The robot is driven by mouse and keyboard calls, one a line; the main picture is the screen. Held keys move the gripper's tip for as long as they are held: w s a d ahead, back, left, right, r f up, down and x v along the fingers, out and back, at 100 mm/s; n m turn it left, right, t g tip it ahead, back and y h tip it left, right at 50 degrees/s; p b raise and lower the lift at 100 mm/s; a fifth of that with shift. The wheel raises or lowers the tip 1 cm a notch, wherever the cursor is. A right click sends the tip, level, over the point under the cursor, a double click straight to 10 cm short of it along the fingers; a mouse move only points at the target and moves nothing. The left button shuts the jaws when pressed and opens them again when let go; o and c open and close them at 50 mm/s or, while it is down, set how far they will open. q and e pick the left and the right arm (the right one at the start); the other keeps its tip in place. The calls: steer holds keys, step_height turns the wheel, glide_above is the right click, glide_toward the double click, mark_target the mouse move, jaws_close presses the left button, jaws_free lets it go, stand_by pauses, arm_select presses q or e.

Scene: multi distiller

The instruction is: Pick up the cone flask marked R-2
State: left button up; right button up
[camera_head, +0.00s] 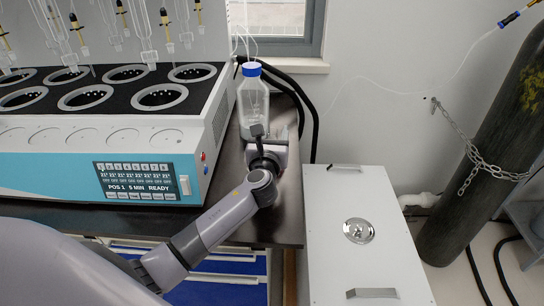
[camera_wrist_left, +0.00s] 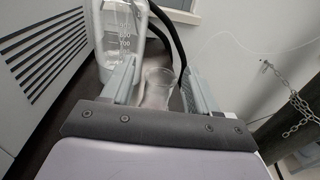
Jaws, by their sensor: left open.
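A small clear cone flask (camera_wrist_left: 157,88) stands on the dark bench top in the left wrist view, between the two fingers of my left gripper (camera_wrist_left: 160,78). The gripper is open, with a finger on each side of the flask. I cannot tell whether they touch it, and no R-2 mark is readable. In the head view my left gripper (camera_head: 259,140) is at the right end of the bench, in front of a clear bottle, and it mostly hides the flask there. My right gripper is not in view.
The clear graduated bottle with a blue cap (camera_head: 252,98) stands just behind the gripper. The distiller (camera_head: 85,165) is close on the left. The bench's right edge (camera_head: 300,200) is near, with a white cabinet (camera_head: 365,205) beyond it. Black hoses run behind.

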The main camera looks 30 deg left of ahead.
arm_select(q)
steer(key=shift+w, duration=0.1)
jaws_close()
steer(key=shift+r, duration=0.2)
